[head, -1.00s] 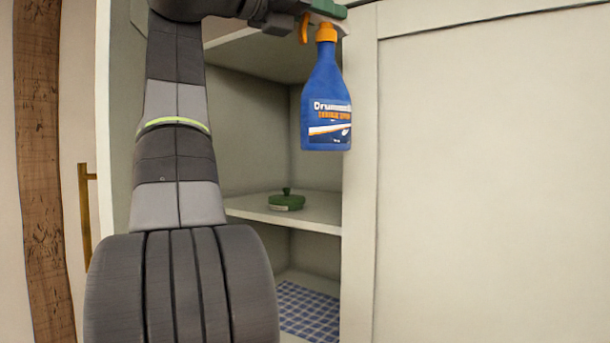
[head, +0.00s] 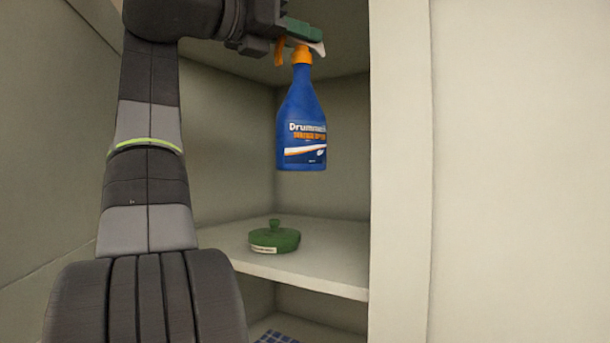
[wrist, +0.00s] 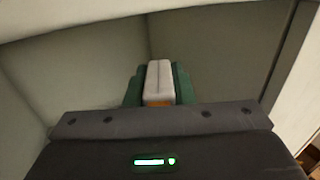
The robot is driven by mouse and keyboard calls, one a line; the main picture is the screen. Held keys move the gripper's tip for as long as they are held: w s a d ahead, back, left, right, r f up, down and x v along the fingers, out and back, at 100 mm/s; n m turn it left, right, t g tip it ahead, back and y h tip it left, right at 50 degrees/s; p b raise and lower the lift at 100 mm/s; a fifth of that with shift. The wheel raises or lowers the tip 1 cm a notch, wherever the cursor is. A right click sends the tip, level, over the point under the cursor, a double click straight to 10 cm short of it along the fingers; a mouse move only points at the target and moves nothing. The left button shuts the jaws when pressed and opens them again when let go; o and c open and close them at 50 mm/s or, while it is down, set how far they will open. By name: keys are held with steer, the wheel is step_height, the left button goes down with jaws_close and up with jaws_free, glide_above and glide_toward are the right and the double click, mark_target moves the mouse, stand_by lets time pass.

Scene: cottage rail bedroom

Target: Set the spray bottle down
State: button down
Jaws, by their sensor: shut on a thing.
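The blue spray bottle (head: 302,120) with an orange collar and a white top hangs upright in the head view, within the opening of a cabinet. My gripper (head: 304,36) is shut on its spray head. In the wrist view the gripper's green fingers (wrist: 160,88) hold the pale spray head (wrist: 159,80) from both sides. The bottle's base is in the air, above the level of the cabinet shelf (head: 340,270).
A green lidded dish (head: 274,237) with a knob stands on the shelf below the bottle. A blue checked cloth (head: 275,337) lies on the level below. The cabinet's upright front frame (head: 400,180) stands close on the right. The shelf right of the dish is bare.

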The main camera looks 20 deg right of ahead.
mark_target(281, 129)
steer(key=shift+s+f, duration=0.2)
steer(key=shift+f, duration=0.4)
steer(key=shift+s+f, duration=0.2)
steer(key=shift+f, duration=0.35)
steer(key=f+b, duration=0.1)
steer(key=f, duration=1)
steer(key=shift+w+d+f+b, duration=0.1)
steer(key=shift+w+f+b, duration=0.1)
steer(key=shift+b, duration=0.2)
steer(key=f+p+x, duration=0.1)
steer(key=x, duration=0.6)
steer(key=shift+d+p, duration=0.35)
steer(key=shift+p, duration=0.05)
steer(key=shift+w+f, duration=0.1)
steer(key=shift+f, duration=0.05)
steer(key=c, duration=1.3)
jaws_free()
steer(key=shift+f, duration=0.1)
steer(key=shift+o, duration=0.2)
steer(key=shift+a, duration=0.1)
steer(key=shift+r+b+v, duration=0.15)
steer(key=shift+b+v, duration=0.5)
steer(key=shift+v, duration=2.3)
steer(key=shift+r+b+v, duration=0.1)
steer(key=shift+b+v, duration=0.5)
steer(key=shift+v, duration=2.3)
